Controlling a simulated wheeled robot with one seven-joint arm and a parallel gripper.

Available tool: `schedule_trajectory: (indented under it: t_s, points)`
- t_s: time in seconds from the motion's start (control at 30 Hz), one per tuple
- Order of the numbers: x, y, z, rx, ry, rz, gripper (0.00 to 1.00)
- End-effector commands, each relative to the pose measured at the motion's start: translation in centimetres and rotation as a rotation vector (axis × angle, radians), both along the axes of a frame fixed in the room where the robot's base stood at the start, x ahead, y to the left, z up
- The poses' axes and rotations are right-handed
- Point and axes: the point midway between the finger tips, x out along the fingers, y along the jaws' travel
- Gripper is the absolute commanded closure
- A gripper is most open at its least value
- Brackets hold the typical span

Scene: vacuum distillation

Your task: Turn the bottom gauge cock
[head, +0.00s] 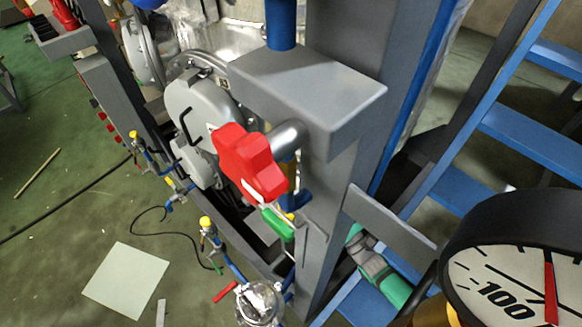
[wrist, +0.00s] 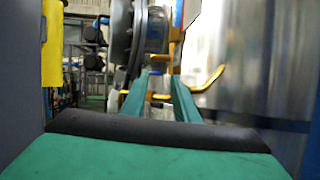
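In the wrist view, my gripper (wrist: 158,76) has two green fingers standing apart. Yellow bars or a lever (wrist: 212,78) show at the fingertips, and a short yellow piece (wrist: 157,97) shows in the gap between the fingers. I cannot tell whether they touch, or whether this is the bottom gauge cock. In the head view, my green and grey arm (head: 372,262) shows partly behind the grey post, and its fingertips are hidden. Small valves with yellow tops (head: 206,222) and a red handle (head: 225,291) sit low on the rig.
A grey steel post and bracket (head: 310,88) stand in front of my arm. A large red handle (head: 250,165) and a green handle (head: 278,222) hang beside it. A blue ladder (head: 525,140) and a dial gauge (head: 515,275) are on the right. Open floor is at left.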

Motion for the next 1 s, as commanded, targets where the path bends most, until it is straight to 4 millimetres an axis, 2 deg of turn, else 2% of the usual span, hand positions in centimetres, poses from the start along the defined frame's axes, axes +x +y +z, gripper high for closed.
schedule_trajectory:
  t_s: [0.03,0.1,0.33,0.7,1.0]
  points:
    - [0.2,1.1,0.2,-0.018,-0.024,0.029,0.73]
    - [0.3,2.1,0.4,-0.036,-0.052,0.055,0.73]
    - [1.3,3.8,1.1,-0.049,-0.072,0.075,0.73]
    - [5.4,7.7,3.5,-0.048,-0.07,0.07,0.73]
    - [7.2,9.3,4.5,-0.05,-0.068,0.067,0.73]
